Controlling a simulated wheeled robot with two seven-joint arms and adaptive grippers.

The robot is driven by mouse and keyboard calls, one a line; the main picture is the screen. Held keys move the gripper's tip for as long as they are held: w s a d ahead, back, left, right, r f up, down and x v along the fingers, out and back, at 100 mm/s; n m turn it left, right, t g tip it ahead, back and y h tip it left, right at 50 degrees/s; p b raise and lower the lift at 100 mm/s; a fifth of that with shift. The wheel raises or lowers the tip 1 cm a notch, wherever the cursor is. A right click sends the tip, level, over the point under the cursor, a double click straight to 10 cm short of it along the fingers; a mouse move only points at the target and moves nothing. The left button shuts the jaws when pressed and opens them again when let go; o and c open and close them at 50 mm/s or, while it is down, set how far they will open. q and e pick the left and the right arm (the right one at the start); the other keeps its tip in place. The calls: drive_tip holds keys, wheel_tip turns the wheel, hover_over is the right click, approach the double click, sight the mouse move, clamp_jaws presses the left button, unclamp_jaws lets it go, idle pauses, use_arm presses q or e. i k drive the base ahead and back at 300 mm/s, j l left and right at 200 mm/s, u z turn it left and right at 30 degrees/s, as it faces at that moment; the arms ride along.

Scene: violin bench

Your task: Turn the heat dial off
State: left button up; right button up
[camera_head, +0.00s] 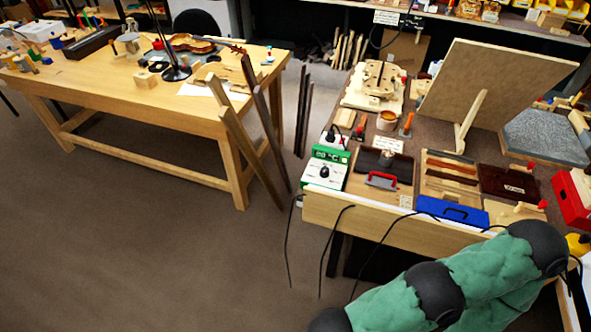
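The heat dial (323,172) is a small dark knob on the white front panel of a green-and-white control box (312,179). The box stands at the left front corner of the right-hand bench. The dial's pointer setting is also too small to tell. One of my arms, green with black joints, crosses the bottom right, well apart from the box. Neither gripper shows in this view.
Black cables (288,240) hang off the bench's front edge. A red-handled tool (381,181), a blue case (452,210) and wooden trays lie right of the box. A leaning board (490,85) stands behind.

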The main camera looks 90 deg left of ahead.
sight(324, 172)
drive_tip(key=u, duration=2.9)
